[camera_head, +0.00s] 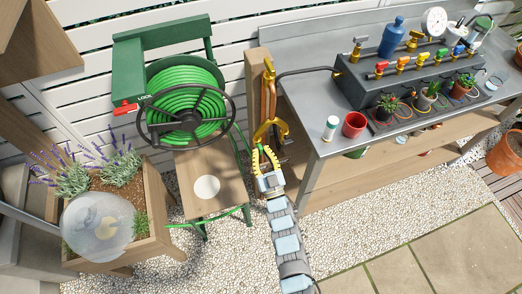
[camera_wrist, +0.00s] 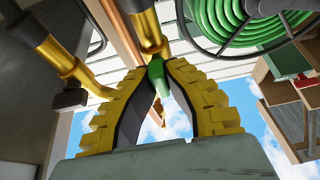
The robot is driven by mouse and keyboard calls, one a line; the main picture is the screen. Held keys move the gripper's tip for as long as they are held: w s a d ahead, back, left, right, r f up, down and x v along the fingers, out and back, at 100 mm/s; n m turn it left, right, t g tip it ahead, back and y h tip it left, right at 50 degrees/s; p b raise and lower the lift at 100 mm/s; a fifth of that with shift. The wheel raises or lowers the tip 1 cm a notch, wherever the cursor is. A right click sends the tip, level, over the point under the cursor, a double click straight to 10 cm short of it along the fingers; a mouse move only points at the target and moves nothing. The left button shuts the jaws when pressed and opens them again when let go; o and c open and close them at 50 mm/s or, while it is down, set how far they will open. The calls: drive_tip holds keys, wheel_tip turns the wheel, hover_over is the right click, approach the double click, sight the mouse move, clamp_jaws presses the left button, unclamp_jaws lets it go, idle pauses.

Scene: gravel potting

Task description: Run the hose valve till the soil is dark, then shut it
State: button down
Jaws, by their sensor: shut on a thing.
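A brass hose valve (camera_head: 271,128) stands on a wooden post left of the metal bench. My gripper (camera_head: 264,158) is at its lower end. In the wrist view, my yellow ridged fingers (camera_wrist: 158,95) are closed on a small green part (camera_wrist: 157,70) just below a brass pipe end (camera_wrist: 148,35). Whether this green part is a handle or a hose end I cannot tell. The soil (camera_head: 122,194) in the wooden planter (camera_head: 158,215) at the left looks medium brown between lavender plants. No water stream shows.
A green hose reel (camera_head: 185,92) with a dark wheel and red lock lever (camera_head: 125,108) stands left of the post. The metal bench (camera_head: 315,135) holds a valve manifold (camera_head: 350,82), potted plants, a red cup (camera_head: 354,125) and bottles. A translucent dome (camera_head: 97,228) hides part of the planter.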

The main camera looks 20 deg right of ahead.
drive_tip(key=c, duration=1.1)
unclamp_jaws()
drive_tip(key=shift+w, duration=0.15)
drive_tip(key=v, duration=1.2)
